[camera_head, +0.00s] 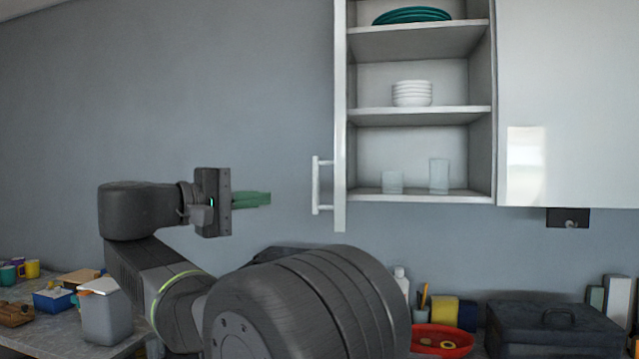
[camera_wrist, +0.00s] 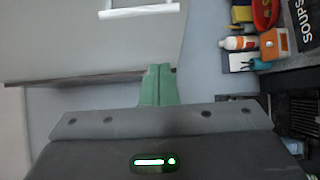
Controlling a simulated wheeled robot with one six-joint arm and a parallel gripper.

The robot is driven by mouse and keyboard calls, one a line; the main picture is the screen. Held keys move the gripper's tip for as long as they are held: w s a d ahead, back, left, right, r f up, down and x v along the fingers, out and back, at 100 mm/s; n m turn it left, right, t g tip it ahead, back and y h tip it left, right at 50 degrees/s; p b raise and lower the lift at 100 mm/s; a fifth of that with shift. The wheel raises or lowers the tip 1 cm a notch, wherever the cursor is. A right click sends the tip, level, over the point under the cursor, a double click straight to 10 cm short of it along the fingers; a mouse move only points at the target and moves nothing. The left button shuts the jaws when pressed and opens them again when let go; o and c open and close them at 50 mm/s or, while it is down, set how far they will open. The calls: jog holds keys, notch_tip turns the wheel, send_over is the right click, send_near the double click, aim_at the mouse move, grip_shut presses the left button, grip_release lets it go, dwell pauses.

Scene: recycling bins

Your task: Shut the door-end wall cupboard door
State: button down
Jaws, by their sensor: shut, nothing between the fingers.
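The wall cupboard (camera_head: 418,197) stands open in the head view, with its shelves exposed. Its white door (camera_head: 340,110) is swung out towards me and shows nearly edge-on at the cupboard's left side. A white bar handle (camera_head: 316,185) sticks out to the left of the door's lower part. My gripper (camera_head: 268,198) is shut and empty, its green fingers pointing right, left of the handle with a visible gap. In the wrist view the green fingers (camera_wrist: 158,72) are together. A pale panel (camera_wrist: 85,45) with a white bar (camera_wrist: 140,11) lies beyond them, apparently the door and handle.
The shelves hold teal plates (camera_head: 412,15), white bowls (camera_head: 412,93) and two glasses (camera_head: 438,176). A closed cupboard front (camera_head: 570,100) is to the right. Below are a red bowl (camera_head: 440,340) and a dark box (camera_head: 555,330). The wall left of the door is bare.

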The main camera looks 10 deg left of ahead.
jog(key=s+d+p+x, duration=0.1)
jog(key=d+p+x, duration=0.1)
jog(key=x, duration=1)
jog(key=shift+d+p, duration=0.3)
jog(key=shift+p, duration=0.05)
jog(key=shift+s+d, duration=0.1)
